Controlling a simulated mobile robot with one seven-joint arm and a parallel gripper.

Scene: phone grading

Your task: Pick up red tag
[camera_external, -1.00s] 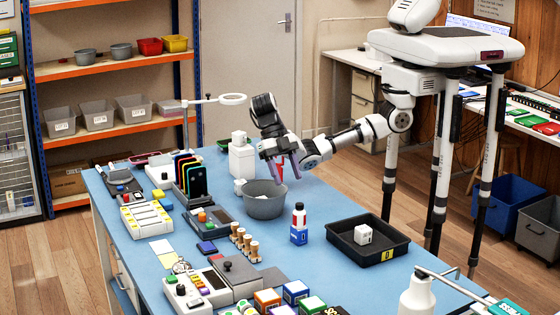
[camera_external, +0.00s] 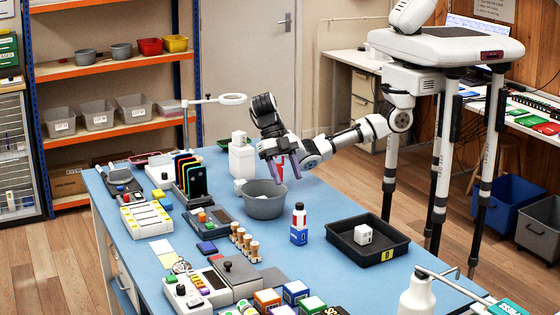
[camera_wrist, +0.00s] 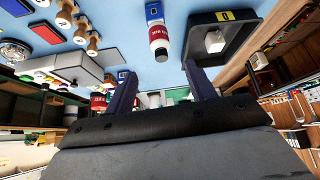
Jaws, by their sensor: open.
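My gripper (camera_external: 287,172) is open above and just behind the grey round bin (camera_external: 264,205), its two purple fingers pointing down. In the wrist view the fingers of my gripper (camera_wrist: 158,75) are spread, with nothing held between them. A small red patch (camera_external: 280,161) shows beside the fingers in the external view; I cannot tell whether it is the red tag or part of something else. No thing that is clearly a red tag shows in the wrist view. The inside of the bin is mostly hidden.
A bottle with a red and blue label (camera_external: 299,224) stands right of the bin, and a black tray (camera_external: 345,245) holds a white cube (camera_external: 363,234). Wooden stampers (camera_external: 247,243), a phone rack (camera_external: 190,180) and a white dispenser (camera_external: 241,160) crowd the left.

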